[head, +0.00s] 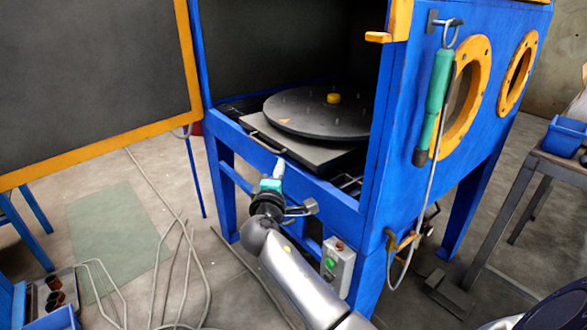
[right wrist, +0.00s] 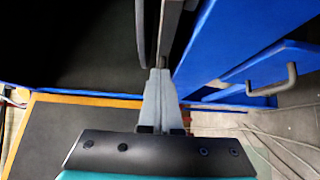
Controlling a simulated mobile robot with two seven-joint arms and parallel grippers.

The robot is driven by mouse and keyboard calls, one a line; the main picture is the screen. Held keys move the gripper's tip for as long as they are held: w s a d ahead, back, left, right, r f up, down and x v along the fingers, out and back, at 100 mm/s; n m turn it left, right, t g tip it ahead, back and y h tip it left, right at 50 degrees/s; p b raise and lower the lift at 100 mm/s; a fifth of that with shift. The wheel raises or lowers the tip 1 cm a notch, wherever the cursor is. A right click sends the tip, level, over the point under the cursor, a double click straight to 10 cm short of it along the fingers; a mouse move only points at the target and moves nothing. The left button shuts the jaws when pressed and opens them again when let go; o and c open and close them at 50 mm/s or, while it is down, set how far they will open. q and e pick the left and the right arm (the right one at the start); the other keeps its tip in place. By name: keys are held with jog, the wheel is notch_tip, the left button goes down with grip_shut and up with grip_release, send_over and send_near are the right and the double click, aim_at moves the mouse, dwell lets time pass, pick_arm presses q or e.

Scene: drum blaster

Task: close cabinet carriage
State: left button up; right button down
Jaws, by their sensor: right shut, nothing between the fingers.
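The blue cabinet (head: 230,135) stands open at the front, with its dark orange-framed door (head: 95,75) swung out to the left. Its carriage is a dark grey plate (head: 290,150) that carries a round black turntable (head: 300,112) with a yellow knob (head: 333,98). The carriage sits mostly inside the opening. My right gripper (head: 279,168) is shut and empty at the carriage's front edge. In the right wrist view its closed fingertips (right wrist: 160,73) are at the end of the grey carriage edge (right wrist: 170,35); contact cannot be told. My left gripper is not in view.
A control box (head: 338,265) is on the cabinet's front right leg. A green-handled tool (head: 436,95) hangs on the side, with a hose below. Loose cables (head: 185,255) lie on the floor at left. A metal bench (head: 560,165) with a blue bin (head: 563,137) stands at right.

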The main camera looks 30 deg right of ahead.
aim_at(296, 155)
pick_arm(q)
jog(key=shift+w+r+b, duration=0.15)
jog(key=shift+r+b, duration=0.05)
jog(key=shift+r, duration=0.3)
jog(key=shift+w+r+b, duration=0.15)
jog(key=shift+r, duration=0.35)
pick_arm(e)
jog(key=shift+w+d, duration=0.2)
jog(key=shift+d, duration=1.85)
